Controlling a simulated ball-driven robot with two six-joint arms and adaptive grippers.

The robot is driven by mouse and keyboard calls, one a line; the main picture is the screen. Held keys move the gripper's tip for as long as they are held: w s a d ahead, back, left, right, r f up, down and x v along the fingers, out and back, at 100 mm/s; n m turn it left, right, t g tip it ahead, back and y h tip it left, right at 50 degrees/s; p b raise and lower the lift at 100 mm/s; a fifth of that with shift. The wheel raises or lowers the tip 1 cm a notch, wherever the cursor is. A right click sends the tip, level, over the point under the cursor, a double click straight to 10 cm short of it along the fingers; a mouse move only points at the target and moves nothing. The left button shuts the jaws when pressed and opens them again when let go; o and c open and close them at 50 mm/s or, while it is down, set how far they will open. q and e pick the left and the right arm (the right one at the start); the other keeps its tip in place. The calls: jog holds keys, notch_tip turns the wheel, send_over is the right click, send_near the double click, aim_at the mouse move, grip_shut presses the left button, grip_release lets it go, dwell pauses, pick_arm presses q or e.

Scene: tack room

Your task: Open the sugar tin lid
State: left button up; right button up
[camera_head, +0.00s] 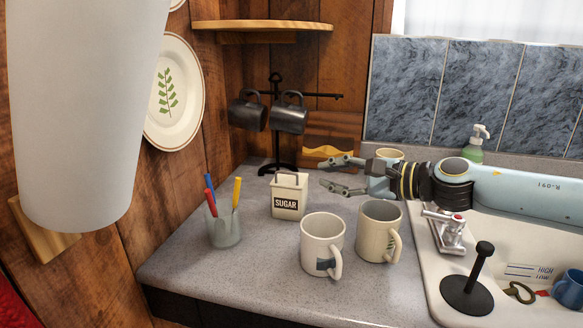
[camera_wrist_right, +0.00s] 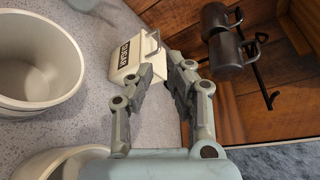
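The sugar tin (camera_head: 289,198) is a cream box with a dark SUGAR label, standing upright on the grey counter. Its lid (camera_head: 290,180) has an arched handle and looks closed. My right gripper (camera_head: 335,174) comes in from the right, open and empty, its fingers pointing left towards the tin with a gap between. In the right wrist view the tin (camera_wrist_right: 131,63) lies just beyond the open fingers (camera_wrist_right: 168,65), and the handle (camera_wrist_right: 154,43) shows near the fingertips. My left gripper is not in view.
Two cream mugs (camera_head: 322,246) (camera_head: 379,232) stand in front of the gripper. A pen cup (camera_head: 224,228) is left of the tin. A mug tree (camera_head: 276,125) with dark mugs stands behind. The sink (camera_head: 500,260) is at the right. The counter's front left is clear.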

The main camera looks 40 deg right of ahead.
aim_at(290, 173)
jog(key=p+x, duration=0.3)
jog(key=x, duration=0.7)
jog(key=shift+p, duration=0.35)
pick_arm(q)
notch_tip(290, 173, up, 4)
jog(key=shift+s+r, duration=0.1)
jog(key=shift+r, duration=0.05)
pick_arm(e)
jog(key=shift+c, duration=0.2)
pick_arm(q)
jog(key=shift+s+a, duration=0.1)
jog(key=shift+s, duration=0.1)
pick_arm(e)
grip_shut()
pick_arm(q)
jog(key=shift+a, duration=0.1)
